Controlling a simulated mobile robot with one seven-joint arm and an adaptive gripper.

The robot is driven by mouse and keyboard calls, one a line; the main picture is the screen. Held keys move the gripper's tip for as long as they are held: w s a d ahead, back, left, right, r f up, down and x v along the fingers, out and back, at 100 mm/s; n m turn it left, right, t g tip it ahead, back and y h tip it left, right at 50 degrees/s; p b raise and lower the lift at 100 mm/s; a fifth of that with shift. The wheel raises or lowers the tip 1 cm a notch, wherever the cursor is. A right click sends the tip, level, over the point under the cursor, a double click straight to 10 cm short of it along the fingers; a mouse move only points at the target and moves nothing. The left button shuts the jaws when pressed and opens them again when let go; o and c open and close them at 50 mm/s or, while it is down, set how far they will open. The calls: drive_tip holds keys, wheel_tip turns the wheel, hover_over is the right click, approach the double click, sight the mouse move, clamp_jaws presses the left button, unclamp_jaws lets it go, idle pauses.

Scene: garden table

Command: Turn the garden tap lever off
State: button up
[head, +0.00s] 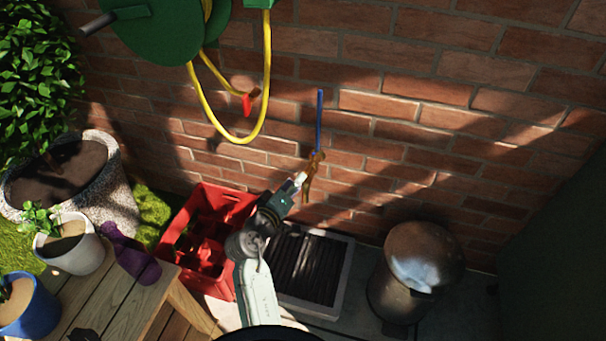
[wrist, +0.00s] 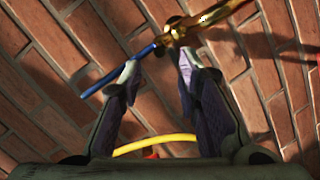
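The brass garden tap (head: 313,176) is on the brick wall, right of centre in the head view. Its blue lever (head: 319,120) points upward from the tap body. My gripper (head: 301,180) is at the tap's left side, below the lever. In the wrist view the lever (wrist: 113,77) runs diagonally past the left fingertip to the brass body (wrist: 208,20) at the top. My gripper (wrist: 160,64) is open there, with a clear gap between its fingers. The left fingertip overlaps the lever; I cannot tell whether they touch.
A yellow hose (head: 266,90) hangs from a green reel (head: 165,30) at upper left. A red crate (head: 171,232) and a grated drain (head: 342,271) lie below the tap. A metal bin (head: 418,258) stands right. A wooden table (head: 112,300) with pots is at lower left.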

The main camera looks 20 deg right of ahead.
drive_tip(key=v, duration=0.3)
drive_tip(key=shift+s+a+r, duration=0.1)
drive_tip(key=shift+s+a, duration=0.1)
drive_tip(key=shift+s, duration=0.1)
